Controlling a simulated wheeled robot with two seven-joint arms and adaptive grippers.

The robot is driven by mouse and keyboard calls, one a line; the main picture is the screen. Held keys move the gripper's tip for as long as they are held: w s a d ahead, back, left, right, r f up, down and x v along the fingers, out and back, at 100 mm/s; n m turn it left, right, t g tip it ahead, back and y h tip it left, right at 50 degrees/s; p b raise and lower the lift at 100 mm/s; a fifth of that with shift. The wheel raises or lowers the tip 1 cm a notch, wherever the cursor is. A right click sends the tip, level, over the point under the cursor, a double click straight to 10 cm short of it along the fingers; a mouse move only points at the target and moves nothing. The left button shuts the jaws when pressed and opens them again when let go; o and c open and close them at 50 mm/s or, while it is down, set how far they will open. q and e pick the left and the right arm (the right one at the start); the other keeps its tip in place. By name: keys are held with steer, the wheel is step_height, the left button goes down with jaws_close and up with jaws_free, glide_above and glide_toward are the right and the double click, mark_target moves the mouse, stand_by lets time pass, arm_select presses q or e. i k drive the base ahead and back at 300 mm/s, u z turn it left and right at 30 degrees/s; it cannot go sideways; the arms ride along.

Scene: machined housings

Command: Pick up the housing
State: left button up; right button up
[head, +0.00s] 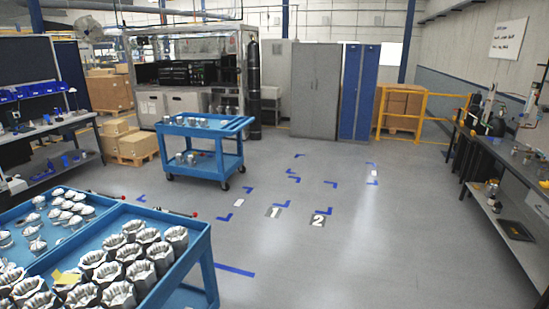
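Several silver machined housings (119,294) stand in rows on the near blue cart (196,247) at the lower left. Larger, open-topped ones fill the front part of the cart. Smaller, rounded metal parts (66,205) stand on its farther left part. A yellow piece (67,277) lies among the front housings. A second blue cart (205,158) farther back carries a few small metal parts (190,121) on its top and lower shelf. The frame does not show which housing is meant. Neither of my grippers is in view.
The grey floor has blue corner marks and the numbers 1 (274,212) and 2 (318,220), and its middle is clear. A long workbench (520,170) runs along the right wall. Another bench (60,125) stands at left. Grey cabinets (315,90) and a yellow railing (428,115) are behind.

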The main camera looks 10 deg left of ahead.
mark_target(191, 122)
steer(key=i, duration=5.2)
steer(key=u, duration=1.9)
steer(key=i, duration=6.25)
steer(key=z, duration=0.25)
